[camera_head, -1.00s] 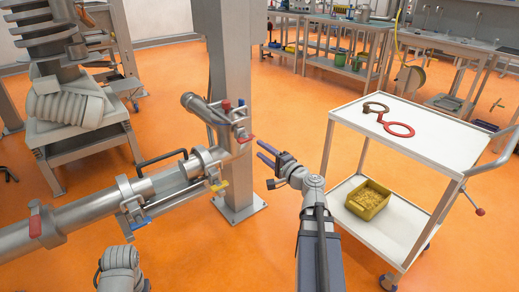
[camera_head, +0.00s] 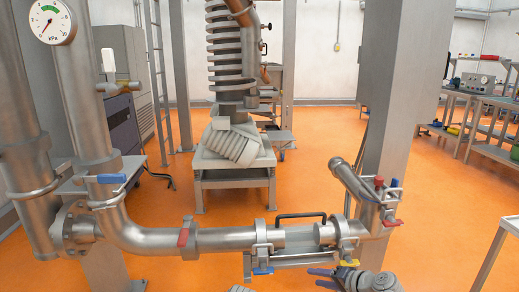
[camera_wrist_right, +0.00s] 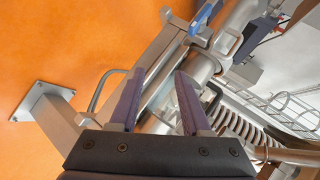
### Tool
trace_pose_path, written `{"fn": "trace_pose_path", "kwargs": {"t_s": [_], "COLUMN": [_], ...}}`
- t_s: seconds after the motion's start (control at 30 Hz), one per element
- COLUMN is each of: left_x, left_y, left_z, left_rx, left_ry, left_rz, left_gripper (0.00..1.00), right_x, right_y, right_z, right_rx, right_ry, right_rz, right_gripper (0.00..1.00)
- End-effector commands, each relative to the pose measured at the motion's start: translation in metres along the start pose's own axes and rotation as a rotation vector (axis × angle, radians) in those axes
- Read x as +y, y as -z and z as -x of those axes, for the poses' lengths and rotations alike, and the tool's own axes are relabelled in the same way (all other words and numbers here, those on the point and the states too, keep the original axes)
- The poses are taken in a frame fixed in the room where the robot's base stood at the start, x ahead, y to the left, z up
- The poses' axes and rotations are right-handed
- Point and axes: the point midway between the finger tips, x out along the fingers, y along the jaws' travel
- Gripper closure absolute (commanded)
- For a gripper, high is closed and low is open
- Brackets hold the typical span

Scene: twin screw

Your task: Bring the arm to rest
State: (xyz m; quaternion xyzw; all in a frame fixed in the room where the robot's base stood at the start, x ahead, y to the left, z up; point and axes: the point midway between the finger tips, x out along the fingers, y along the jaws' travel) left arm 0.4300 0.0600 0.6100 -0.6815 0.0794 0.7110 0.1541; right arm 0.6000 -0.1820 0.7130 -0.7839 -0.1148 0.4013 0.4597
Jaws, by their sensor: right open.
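My right gripper (camera_head: 322,278) is at the bottom of the head view, below and in front of the pipe line. In the right wrist view the same gripper (camera_wrist_right: 158,78) has its two purple fingers apart, with nothing held between them. The steel pipe (camera_head: 225,239) and its clamps lie beyond the fingers in that view. My right arm comes in at the bottom edge, partly cut off. My left gripper is not in view.
The horizontal pipe has a black handle (camera_head: 300,215) and a blue lever (camera_head: 262,270) close to my right gripper. A grey column (camera_head: 386,110) stands behind the pipe's right end. Orange floor (camera_head: 440,210) is clear at the right, up to a pale cart's edge (camera_head: 490,255).

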Motion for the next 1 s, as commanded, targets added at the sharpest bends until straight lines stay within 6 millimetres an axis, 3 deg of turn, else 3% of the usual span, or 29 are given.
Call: {"fn": "trace_pose_path", "kwargs": {"t_s": [0.03, 0.2, 0.3, 0.4, 0.73, 0.8, 1.0], "left_x": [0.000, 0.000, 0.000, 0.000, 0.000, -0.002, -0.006], "left_y": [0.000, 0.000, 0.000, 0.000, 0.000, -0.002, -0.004], "left_z": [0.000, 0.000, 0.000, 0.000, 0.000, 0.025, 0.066], "left_rx": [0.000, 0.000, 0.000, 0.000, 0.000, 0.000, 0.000], "left_ry": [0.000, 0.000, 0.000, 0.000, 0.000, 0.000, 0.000], "left_rz": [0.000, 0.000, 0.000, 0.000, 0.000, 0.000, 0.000], "left_gripper": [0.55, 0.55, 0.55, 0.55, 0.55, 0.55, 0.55], "right_x": [-0.002, 0.014, 0.026, 0.035, 0.048, 0.029, -0.005], "right_y": [-0.036, -0.130, -0.169, -0.194, -0.232, -0.222, -0.211], "right_z": [-0.018, -0.043, -0.043, -0.037, -0.009, 0.004, 0.025], "right_rx": [-0.100, -0.381, -0.506, -0.595, -0.745, -0.739, -0.737], "right_ry": [-0.064, -0.310, -0.451, -0.572, -0.895, -0.886, -0.883], "right_rz": [0.079, 0.333, 0.469, 0.581, 0.857, 0.841, 0.838], "right_gripper": [0.53, 0.53, 0.53, 0.53, 0.53, 0.53, 0.53]}}
